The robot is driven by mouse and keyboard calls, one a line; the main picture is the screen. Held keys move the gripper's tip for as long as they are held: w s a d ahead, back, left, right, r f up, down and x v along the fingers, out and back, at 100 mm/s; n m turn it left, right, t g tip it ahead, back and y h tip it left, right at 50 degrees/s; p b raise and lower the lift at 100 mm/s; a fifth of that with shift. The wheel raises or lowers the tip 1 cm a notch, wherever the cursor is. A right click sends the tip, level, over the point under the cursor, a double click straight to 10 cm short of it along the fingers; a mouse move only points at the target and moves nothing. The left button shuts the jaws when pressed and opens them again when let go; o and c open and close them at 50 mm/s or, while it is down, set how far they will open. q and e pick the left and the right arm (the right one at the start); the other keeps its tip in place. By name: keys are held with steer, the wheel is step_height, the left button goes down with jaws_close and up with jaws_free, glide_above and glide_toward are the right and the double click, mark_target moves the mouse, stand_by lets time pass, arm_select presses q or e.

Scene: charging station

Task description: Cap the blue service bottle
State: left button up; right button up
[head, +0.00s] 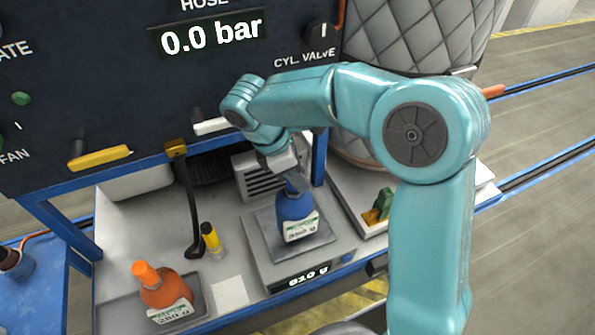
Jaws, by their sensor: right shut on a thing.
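The blue service bottle (294,212) stands upright on the plate of a scale (262,243), with a white label on its front. My right arm comes in from the right, and its gripper (287,172) points down at the top of the bottle. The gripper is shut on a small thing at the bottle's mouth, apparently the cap. The fingers mostly hide it, and I cannot tell whether it sits on the neck. My left gripper is out of view.
An orange bottle (166,290) stands in a grey tray (205,306) at the front left. A yellow and black tube (211,239) stands near a hanging black hose (190,210). A green and yellow item (379,207) lies right of the scale. The dark panel (110,70) overhangs behind.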

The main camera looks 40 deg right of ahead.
steer(key=shift+f, duration=0.3)
steer(key=o, duration=1.1)
step_height(320, 180, up, 20)
steer(key=p, duration=0.1)
steer(key=shift+s, duration=0.1)
